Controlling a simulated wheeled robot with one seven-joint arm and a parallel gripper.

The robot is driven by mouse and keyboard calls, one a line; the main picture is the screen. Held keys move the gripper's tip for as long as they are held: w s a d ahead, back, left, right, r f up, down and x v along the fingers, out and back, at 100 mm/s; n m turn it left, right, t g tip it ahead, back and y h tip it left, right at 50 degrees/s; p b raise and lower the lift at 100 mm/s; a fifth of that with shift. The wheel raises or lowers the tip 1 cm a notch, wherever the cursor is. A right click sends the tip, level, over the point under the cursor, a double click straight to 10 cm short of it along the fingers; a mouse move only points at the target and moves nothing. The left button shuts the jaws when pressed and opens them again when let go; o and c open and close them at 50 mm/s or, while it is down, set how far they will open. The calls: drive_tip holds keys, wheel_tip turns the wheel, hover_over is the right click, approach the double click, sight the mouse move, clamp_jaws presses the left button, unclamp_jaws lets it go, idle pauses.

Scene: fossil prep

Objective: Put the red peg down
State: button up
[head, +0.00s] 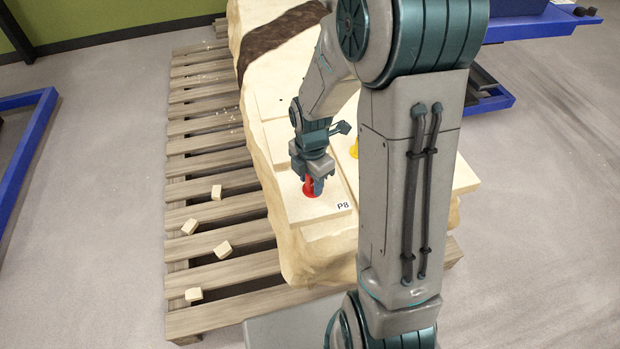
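The red peg (308,187) stands upright at the near end of the pale block, on the flat panel (329,211) marked P8. Its wider red foot appears to meet the panel surface. My gripper (314,182) points down over the peg, with its fingers around the peg's upper part. The fingers appear closed on the peg, though its top is hidden by them. A yellow peg (354,150) shows on another panel to the right, partly hidden behind my arm.
The pale block rests on a wooden pallet (205,152). Several small wooden blocks (222,249) lie on the pallet's left side. A blue frame (30,150) stands at left, and a blue table (545,22) at upper right. My arm hides much of the block's right side.

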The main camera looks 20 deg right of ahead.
wheel_tip(320, 180, up, 12)
drive_tip(key=p, duration=0.3)
drive_tip(key=s+r+m+t, duration=0.1)
drive_tip(key=s+r+m, duration=0.2)
drive_tip(key=s+m, duration=0.4)
drive_tip(key=s+r+m+t, duration=0.1)
drive_tip(key=s+r+m, duration=0.2)
drive_tip(key=s+m, duration=0.4)
drive_tip(key=m, duration=0.8)
drive_tip(key=shift+d, duration=0.2)
